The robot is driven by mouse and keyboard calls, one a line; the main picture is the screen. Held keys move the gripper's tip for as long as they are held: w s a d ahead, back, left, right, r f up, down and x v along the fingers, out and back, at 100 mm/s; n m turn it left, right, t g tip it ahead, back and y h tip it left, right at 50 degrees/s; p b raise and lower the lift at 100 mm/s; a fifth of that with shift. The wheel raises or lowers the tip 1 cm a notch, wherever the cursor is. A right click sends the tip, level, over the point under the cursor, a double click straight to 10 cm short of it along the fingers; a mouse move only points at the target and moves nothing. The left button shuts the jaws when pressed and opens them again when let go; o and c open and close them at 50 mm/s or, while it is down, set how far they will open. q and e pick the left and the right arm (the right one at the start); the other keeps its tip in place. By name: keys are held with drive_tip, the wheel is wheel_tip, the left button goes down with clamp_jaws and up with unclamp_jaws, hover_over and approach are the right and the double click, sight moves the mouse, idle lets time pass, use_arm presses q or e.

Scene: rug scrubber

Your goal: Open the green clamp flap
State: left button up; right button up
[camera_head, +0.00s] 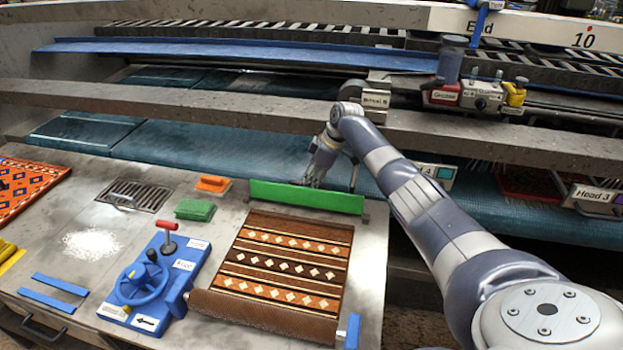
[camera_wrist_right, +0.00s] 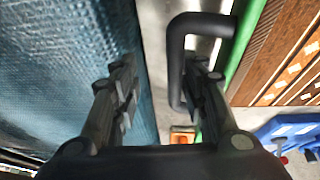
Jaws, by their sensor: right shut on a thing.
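The green clamp flap (camera_head: 308,193) is a long bar across the far end of the patterned rug (camera_head: 285,255). Its edge also shows in the right wrist view (camera_wrist_right: 240,55). A dark bent handle (camera_wrist_right: 203,25) stands beside it there. My right gripper (camera_head: 318,172) is at the far side of the flap, partly hidden behind it. The finger contact is partly hidden. My left gripper is not in view.
A blue wheel-and-lever unit (camera_head: 150,285) stands left of the rug. A green brush (camera_head: 195,210), an orange brush (camera_head: 213,184) and a metal drain (camera_head: 133,195) lie nearby. A grey beam (camera_head: 240,112) runs behind the table over blue belts.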

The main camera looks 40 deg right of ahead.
drive_tip(key=v, duration=1.2)
drive_tip(key=shift+f, duration=0.1)
